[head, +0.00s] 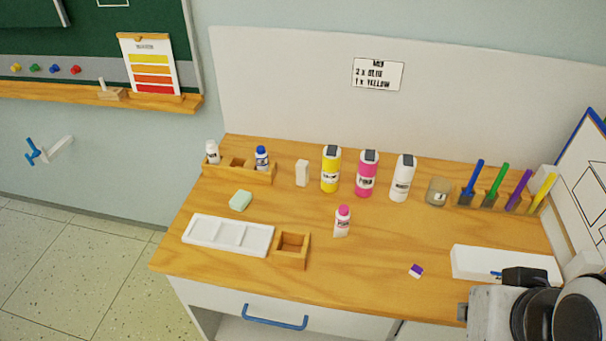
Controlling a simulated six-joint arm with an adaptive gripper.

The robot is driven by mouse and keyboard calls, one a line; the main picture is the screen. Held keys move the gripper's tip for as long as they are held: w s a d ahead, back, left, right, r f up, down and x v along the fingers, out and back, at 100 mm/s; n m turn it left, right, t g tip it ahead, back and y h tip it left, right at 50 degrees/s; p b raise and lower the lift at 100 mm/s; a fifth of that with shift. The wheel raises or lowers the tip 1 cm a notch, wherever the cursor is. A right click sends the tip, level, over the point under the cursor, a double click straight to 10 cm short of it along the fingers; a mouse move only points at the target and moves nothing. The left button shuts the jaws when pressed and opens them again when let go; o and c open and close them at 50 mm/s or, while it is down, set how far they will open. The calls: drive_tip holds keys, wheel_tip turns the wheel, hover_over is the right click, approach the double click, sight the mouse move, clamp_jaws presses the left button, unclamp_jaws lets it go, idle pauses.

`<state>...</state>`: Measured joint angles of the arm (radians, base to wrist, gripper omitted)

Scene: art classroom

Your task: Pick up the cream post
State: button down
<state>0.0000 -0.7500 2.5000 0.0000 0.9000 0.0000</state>
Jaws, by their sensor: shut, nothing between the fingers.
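A cream post (302,173) stands upright on the wooden table top, towards the back left. It is a small pale block, apart from the yellow bottle (331,169) on its right and from the wooden rack (262,180) on its left. My gripper's fingers are not in view. Only a grey and black part of my arm shows at the bottom right corner, well away from the post.
Pink (366,174) and white (402,178) bottles continue the back row, then a glass jar (438,191) and a marker holder (487,202). A small pink-capped bottle (342,222), white palette (228,235) and wooden box (291,250) stand nearer. The front middle is mostly clear.

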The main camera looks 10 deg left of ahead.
drive_tip(key=c, duration=1.7)
unclamp_jaws()
drive_tip(key=shift+w, duration=0.1)
